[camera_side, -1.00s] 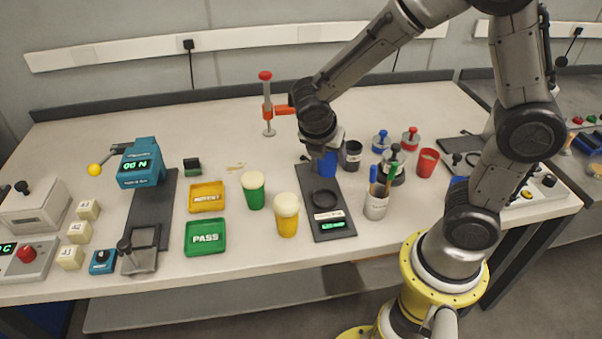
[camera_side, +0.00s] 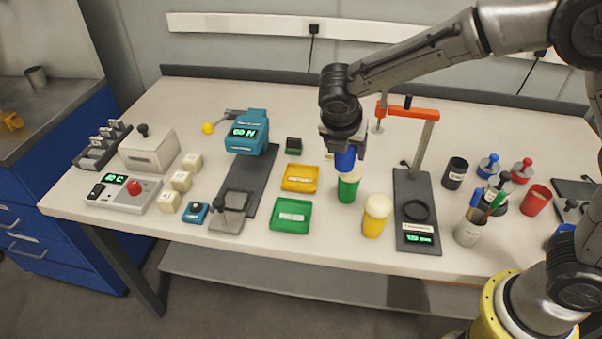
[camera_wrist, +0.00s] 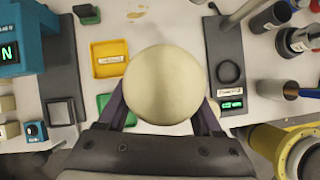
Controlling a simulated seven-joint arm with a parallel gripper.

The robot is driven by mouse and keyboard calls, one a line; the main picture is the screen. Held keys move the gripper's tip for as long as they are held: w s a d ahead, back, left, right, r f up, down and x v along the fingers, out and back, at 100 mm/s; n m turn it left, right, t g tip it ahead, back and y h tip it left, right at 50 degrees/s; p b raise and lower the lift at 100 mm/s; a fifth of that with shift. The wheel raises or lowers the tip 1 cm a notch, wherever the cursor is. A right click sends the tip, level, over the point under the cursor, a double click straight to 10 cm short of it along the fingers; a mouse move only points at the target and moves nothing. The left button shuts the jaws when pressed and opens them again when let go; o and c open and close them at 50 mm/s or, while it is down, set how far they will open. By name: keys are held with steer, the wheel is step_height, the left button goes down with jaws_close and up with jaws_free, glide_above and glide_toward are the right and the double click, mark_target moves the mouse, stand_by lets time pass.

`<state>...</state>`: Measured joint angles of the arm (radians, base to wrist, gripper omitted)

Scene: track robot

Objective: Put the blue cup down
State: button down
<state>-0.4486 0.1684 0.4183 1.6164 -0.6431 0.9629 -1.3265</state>
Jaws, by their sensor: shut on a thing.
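The blue cup (camera_side: 345,158) hangs upright in my gripper (camera_side: 343,146), which is shut on it. In the wrist view the cup's round cream top (camera_wrist: 165,85) fills the space between my gripper's fingers (camera_wrist: 163,112). In the side view the held cup is directly behind and above the green cup (camera_side: 348,189) and overlaps its top; I cannot tell the gap between them. A yellow cup (camera_side: 374,220) with a cream top stands to the right. In the wrist view the held cup hides what lies under it.
A yellow tray (camera_side: 300,178) and a green tray (camera_side: 291,216) lie left of the cups. A scale with a black ring (camera_side: 416,211) is to the right, empty. A blue-green gauge (camera_side: 247,132) stands at left.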

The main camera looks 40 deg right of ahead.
steer(key=w+f, duration=0.2)
steer(key=w, duration=0.1)
steer(key=w+a+f, duration=0.1)
steer(key=w+f, duration=0.2)
steer(key=w, duration=0.1)
steer(key=w+a+f, duration=0.1)
steer(key=w+f, duration=0.2)
steer(key=w, duration=0.1)
steer(key=shift+w+a, duration=0.1)
steer(key=shift+w, duration=0.1)
steer(key=shift+w+f, duration=0.5)
steer(key=shift+f, duration=0.15)
steer(key=shift+w+a+f, duration=0.1)
steer(key=shift+f, duration=1.45)
steer(key=shift+f, duration=0.1)
steer(key=shift+c, duration=0.2)
jaws_free()
steer(key=shift+f, duration=0.1)
